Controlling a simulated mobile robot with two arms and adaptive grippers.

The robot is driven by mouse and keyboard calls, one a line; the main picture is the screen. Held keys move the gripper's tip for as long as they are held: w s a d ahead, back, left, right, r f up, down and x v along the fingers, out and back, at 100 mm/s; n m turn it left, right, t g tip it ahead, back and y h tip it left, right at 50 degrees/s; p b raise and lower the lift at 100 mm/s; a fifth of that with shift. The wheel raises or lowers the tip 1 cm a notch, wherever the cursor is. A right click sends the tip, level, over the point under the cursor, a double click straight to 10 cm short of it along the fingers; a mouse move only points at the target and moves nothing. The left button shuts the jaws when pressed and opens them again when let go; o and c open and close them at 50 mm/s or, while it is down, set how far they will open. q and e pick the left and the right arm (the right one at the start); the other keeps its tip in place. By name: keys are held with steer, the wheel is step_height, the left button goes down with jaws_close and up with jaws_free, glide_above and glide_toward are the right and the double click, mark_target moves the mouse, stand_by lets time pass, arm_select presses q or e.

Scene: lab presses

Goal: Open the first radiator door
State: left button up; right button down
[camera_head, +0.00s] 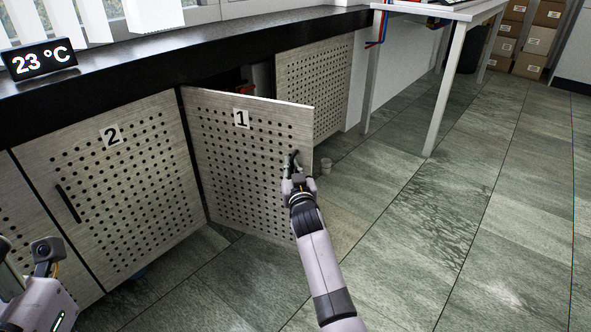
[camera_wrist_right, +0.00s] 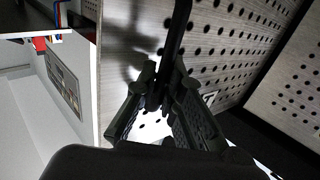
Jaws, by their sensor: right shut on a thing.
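The first radiator door (camera_head: 235,150), a perforated wood-grain panel with a "1" label, stands partly open, swung out from the cabinet with its left edge at the frame. Its dark handle (camera_head: 291,160) is near the free right edge. My right gripper (camera_head: 292,172) is at that handle. In the right wrist view the right gripper (camera_wrist_right: 158,92) is shut on the dark handle bar (camera_wrist_right: 176,45), in front of the perforated panel (camera_wrist_right: 130,50). My left gripper (camera_head: 42,262) is only partly in view at the lower left, and its fingers do not show clearly.
Door 2 (camera_head: 120,170) is closed beside door 1. Another perforated panel (camera_head: 315,85) lies behind it. A white table (camera_head: 440,10) stands at the back. The tiled floor (camera_head: 450,230) at right is clear.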

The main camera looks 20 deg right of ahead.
steer(key=shift+d, duration=0.2)
steer(key=c, duration=2)
jaws_free()
steer(key=shift+o, duration=0.2)
steer(key=shift+s+a+f, duration=0.1)
steer(key=shift+s, duration=0.2)
steer(key=s+a, duration=0.1)
steer(key=s, duration=0.6)
steer(key=shift+c, duration=0.5)
